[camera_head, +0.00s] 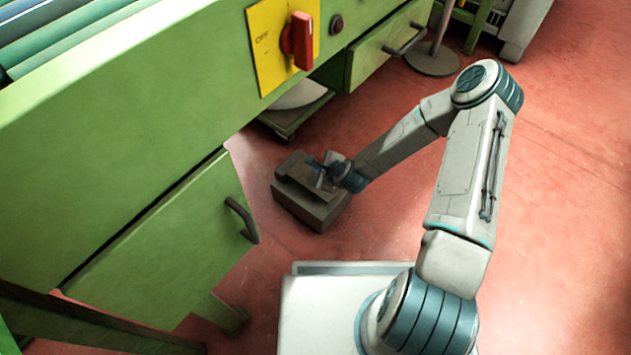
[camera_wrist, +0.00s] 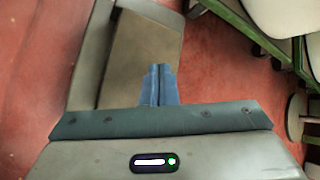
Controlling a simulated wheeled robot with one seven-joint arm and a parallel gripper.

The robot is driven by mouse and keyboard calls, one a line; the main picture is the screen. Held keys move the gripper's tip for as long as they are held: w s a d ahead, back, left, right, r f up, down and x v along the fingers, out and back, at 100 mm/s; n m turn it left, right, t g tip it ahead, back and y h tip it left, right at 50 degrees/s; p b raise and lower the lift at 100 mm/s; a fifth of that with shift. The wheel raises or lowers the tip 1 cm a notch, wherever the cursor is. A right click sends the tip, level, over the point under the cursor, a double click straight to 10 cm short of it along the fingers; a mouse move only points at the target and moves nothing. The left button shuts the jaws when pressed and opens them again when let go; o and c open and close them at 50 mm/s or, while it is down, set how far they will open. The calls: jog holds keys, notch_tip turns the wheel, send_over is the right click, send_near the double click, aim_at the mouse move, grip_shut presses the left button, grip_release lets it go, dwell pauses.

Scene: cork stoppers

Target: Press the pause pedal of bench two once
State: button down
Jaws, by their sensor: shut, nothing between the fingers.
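The pedal (camera_head: 308,207) is a brown-grey box on the red floor beside the green bench, with a flat plate on its top. In the wrist view the pedal's brown plate (camera_wrist: 142,58) lies just beyond my fingertips, inside a grey frame. My gripper (camera_head: 318,172) is over the pedal's top with its blue fingers pointing at it. In the wrist view my gripper (camera_wrist: 160,72) is shut and empty, its tips overlapping the plate's right part. I cannot tell whether the tips touch the plate. No bench number is readable.
The green bench (camera_head: 130,110) fills the left side. It carries a red rotary switch (camera_head: 298,40) on a yellow plate and a dark round button (camera_head: 336,24). A cabinet handle (camera_head: 242,220) sticks out near the pedal. The red floor on the right is clear.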

jog(key=shift+f, duration=0.85)
jog(key=shift+f, duration=0.1)
dwell(1.4)
jog(key=shift+f, duration=0.35)
jog(key=shift+f, duration=1.15)
dwell(1.2)
jog(key=shift+r, duration=0.1)
jog(key=shift+r+p, duration=1.2)
jog(key=shift+r, duration=0.25)
jog(key=shift+r, duration=0.1)
jog(key=shift+r+p, duration=2)
jog(key=shift+r, duration=0.45)
